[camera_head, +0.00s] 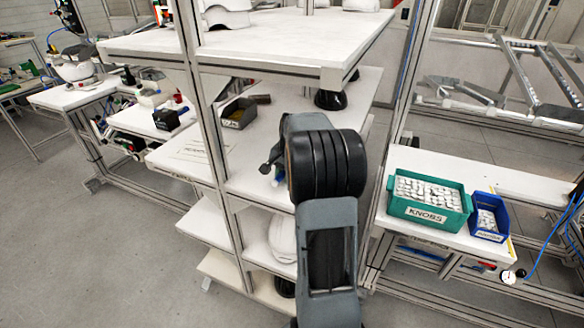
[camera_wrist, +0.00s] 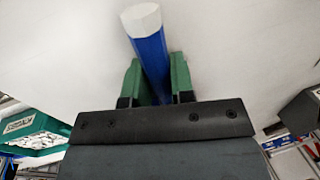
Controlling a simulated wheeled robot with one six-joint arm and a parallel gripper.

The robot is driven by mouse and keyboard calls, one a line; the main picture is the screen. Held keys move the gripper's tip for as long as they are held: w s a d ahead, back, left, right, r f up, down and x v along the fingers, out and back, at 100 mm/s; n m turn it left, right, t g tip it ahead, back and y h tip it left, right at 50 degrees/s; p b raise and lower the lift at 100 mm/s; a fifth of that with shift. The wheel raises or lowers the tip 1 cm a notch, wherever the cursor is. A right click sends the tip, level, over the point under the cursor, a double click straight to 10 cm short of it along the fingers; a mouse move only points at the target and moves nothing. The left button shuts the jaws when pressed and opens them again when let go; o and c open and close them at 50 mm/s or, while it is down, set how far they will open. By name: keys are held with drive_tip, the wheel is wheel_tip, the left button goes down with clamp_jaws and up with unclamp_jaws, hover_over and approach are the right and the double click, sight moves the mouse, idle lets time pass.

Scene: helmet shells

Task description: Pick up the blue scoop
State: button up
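The blue scoop shows in the wrist view as a long blue bar (camera_wrist: 150,55) with a pale, faceted end. It runs between the two green fingers of my gripper (camera_wrist: 158,75), with one finger close on each side. I cannot tell whether the fingers press on it. In the head view my gripper (camera_head: 272,162) is over the middle shelf (camera_head: 255,150), and a small blue patch (camera_head: 280,178), likely the scoop, shows beside it. My own arm hides most of this spot.
A dark bin (camera_head: 238,113) stands further back on the shelf. A white shelf board (camera_head: 270,50) and a metal post (camera_head: 205,90) are close to my arm. To the right, a green KNOBS bin (camera_head: 430,207) and a blue bin (camera_head: 488,235) stand on a table.

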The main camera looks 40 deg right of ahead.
clamp_jaws()
drive_tip(key=shift+r, duration=0.15)
drive_tip(key=shift+r, duration=0.55)
wheel_tip(320, 180, up, 2)
drive_tip(key=shift+r, duration=0.15)
drive_tip(key=s+d+b, duration=0.2)
drive_tip(key=s+d, duration=0.2)
drive_tip(key=s, duration=0.4)
drive_tip(key=s+d+b, duration=0.1)
drive_tip(key=s+d, duration=0.3)
drive_tip(key=s, duration=0.4)
drive_tip(key=shift+d+b, duration=0.3)
drive_tip(key=shift+b, duration=0.1)
